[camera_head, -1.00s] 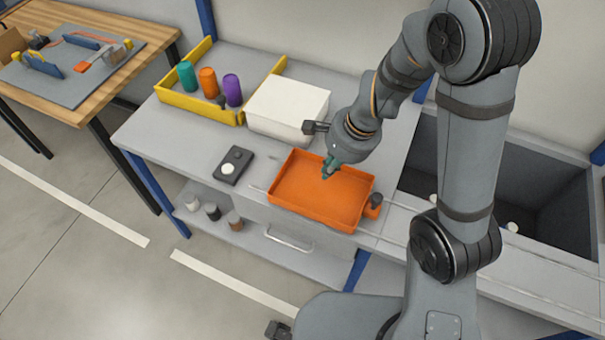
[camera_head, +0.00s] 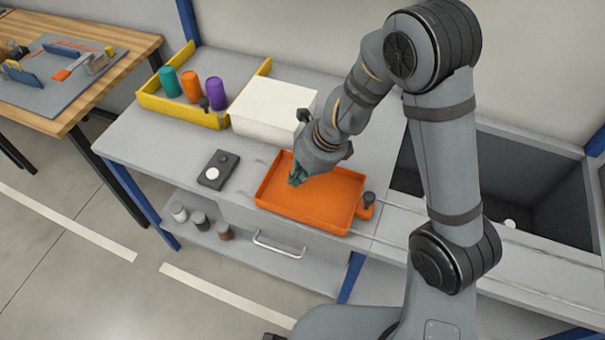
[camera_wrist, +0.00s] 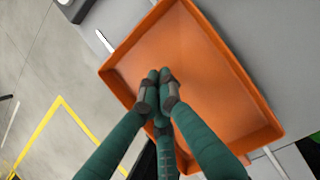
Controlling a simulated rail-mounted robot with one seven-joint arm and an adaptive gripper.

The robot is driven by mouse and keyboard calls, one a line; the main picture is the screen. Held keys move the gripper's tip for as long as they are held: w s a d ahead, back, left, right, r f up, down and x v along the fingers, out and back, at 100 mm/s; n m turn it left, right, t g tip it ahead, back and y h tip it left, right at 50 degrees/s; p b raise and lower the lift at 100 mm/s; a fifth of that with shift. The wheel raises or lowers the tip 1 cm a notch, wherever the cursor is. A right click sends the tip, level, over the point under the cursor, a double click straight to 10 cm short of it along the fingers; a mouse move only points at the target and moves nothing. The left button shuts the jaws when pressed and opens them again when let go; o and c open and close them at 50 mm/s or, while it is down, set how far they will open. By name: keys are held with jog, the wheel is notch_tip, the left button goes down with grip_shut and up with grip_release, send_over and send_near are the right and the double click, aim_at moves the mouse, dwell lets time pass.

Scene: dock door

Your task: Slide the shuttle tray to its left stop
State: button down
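The shuttle tray (camera_head: 310,212) is a shallow orange tray lying on the bench over thin rails. A dark knob (camera_head: 368,199) stands on an orange tab at its right end. My gripper (camera_head: 296,182) is over the left part of the tray, fingers pointing down. In the wrist view the tray (camera_wrist: 215,75) fills the middle, and the teal fingertips of my gripper (camera_wrist: 160,77) are brought together with nothing visible between them. I cannot tell whether they touch the tray. The left stop cannot be clearly made out.
A dark box with a white button (camera_head: 217,171) lies left of the tray. A white box (camera_head: 272,113) stands behind it, beside a yellow-edged bin (camera_head: 180,112) holding teal, orange and purple cylinders. A deep grey well (camera_head: 535,185) opens at the right. A drawer handle (camera_head: 278,245) is below.

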aim_at(274, 182)
jog(key=shift+b+x, duration=0.35)
jog(key=shift+x, duration=0.8)
jog(key=shift+w+a+r+p, duration=0.2)
jog(key=shift+a+r+p, duration=0.05)
jog(key=shift+a+p, duration=0.3)
jog(key=shift+w+a+r+p, duration=0.15)
jog(key=shift+a+r+p, duration=0.05)
jog(key=shift+a+p, duration=0.35)
jog(key=shift+w+a+f, duration=0.15)
jog(key=shift+w+a, duration=0.05)
jog(key=shift+a, duration=0.5)
jog(key=shift+a+p, duration=0.1)
jog(key=shift+p, duration=0.2)
jog(key=a, duration=0.1)
jog(key=w+a+p, duration=0.1)
jog(key=a, duration=0.1)
jog(key=a+p, duration=0.1)
jog(key=a, duration=0.1)
jog(key=shift+w+a, duration=0.15)
jog(key=shift+w, duration=0.2)
